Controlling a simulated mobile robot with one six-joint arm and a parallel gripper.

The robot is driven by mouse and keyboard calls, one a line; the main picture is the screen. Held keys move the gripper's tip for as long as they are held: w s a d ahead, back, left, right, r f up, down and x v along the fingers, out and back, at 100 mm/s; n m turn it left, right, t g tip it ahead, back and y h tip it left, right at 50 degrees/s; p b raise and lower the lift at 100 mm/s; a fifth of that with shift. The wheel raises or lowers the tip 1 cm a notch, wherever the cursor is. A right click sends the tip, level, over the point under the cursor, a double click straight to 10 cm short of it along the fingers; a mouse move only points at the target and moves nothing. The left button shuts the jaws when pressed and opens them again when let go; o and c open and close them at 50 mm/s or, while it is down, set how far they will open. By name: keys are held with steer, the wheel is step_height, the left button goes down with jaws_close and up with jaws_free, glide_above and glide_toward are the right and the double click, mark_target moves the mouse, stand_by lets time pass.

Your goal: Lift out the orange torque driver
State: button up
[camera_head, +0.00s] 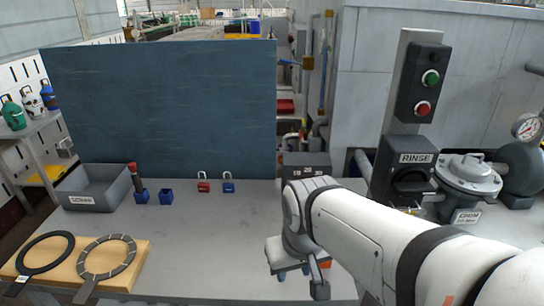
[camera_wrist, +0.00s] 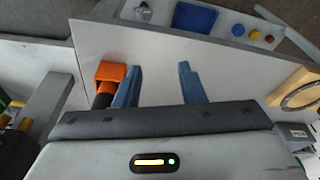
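The orange torque driver (camera_wrist: 112,76) shows in the wrist view with an orange block-shaped end and a dark part below it. It lies just outside my gripper's left finger; whether they touch I cannot tell. My gripper (camera_wrist: 158,72) is open, its two blue fingers apart with only the pale surface showing between them. In the head view my gripper (camera_head: 293,272) is low over the front of the table. A small orange patch shows beside it there, perhaps the driver, mostly hidden by my arm.
A grey scrap bin (camera_head: 93,188), a dark tool (camera_head: 135,178) upright in a blue holder, and two padlocks (camera_head: 203,186) stand at the table's back. Rings (camera_head: 107,258) lie on a wooden board at front left. The table's middle is clear. A rinse valve box (camera_head: 404,172) stands at right.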

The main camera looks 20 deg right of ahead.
steer(key=shift+w, duration=0.3)
steer(key=shift+o, duration=0.3)
steer(key=shift+r, duration=0.1)
steer(key=shift+o, duration=0.7)
steer(key=shift+w+r, duration=0.1)
steer(key=shift+r, duration=0.1)
steer(key=o, duration=0.4)
steer(key=shift+g, duration=0.5)
steer(key=w+d+r+p, duration=0.1)
steer(key=w+r+p, duration=0.1)
steer(key=w+d+r+p, duration=0.2)
steer(key=shift+w+d+r+p, duration=0.1)
steer(key=shift+w+d+p, duration=0.1)
steer(key=shift+p, duration=0.2)
steer(key=shift+g, duration=0.8)
steer(key=w+d+p, duration=0.1)
steer(key=w+d, duration=0.1)
steer(key=w+d+p, duration=0.1)
steer(key=w+d, duration=0.2)
steer(key=w+d+p, duration=0.1)
steer(key=w+d, duration=0.1)
steer(key=d, duration=0.1)
steer(key=shift+w+d+r+p, duration=0.15)
steer(key=shift+d+r+p, duration=0.1)
steer(key=shift+r+p, duration=0.1)
steer(key=shift+d+f, duration=0.15)
steer(key=shift+f, duration=0.05)
step_height(320, 180, down, 8)
steer(key=shift+r, duration=0.2)
